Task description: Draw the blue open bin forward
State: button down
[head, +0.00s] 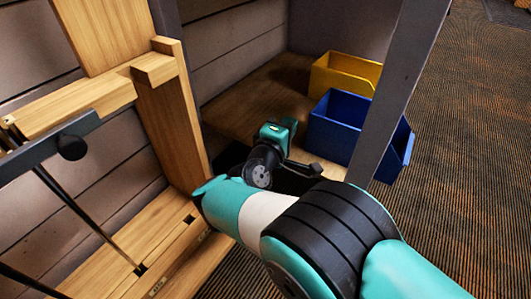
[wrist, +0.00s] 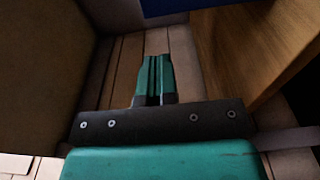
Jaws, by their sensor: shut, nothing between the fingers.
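The blue open bin (head: 335,128) stands on a wooden shelf board (head: 240,108) in the head view, right of my wrist. A grey upright post crosses in front of it, and the bin's front lip (head: 408,155) shows to the right of that post. In the wrist view, my gripper (wrist: 156,60) is shut and empty, its green fingers side by side over pale planks. In the head view the fingertips cannot be made out.
A yellow bin (head: 345,75) stands behind the blue one. The grey post (head: 402,80) is close to my forearm. A wooden rack (head: 160,120) with a dark rod (head: 70,205) stands at the left. Carpet (head: 465,150) lies clear at the right.

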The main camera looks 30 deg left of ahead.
jog(key=s, duration=0.7)
jog(key=shift+s+d+f, duration=0.2)
jog(key=shift+s+f, duration=0.1)
jog(key=shift+f, duration=0.05)
jog(key=shift+s+b, duration=0.1)
jog(key=shift+b, duration=0.75)
jog(key=b, duration=0.4)
jog(key=shift+s+a, duration=0.1)
jog(key=shift+s, duration=0.2)
jog(key=b, duration=0.3)
jog(key=s+b, duration=0.1)
jog(key=b, duration=0.3)
jog(key=shift+s+d+r, duration=0.1)
jog(key=shift+d+r, duration=0.05)
jog(key=shift+d, duration=0.2)
jog(key=shift+r, duration=0.1)
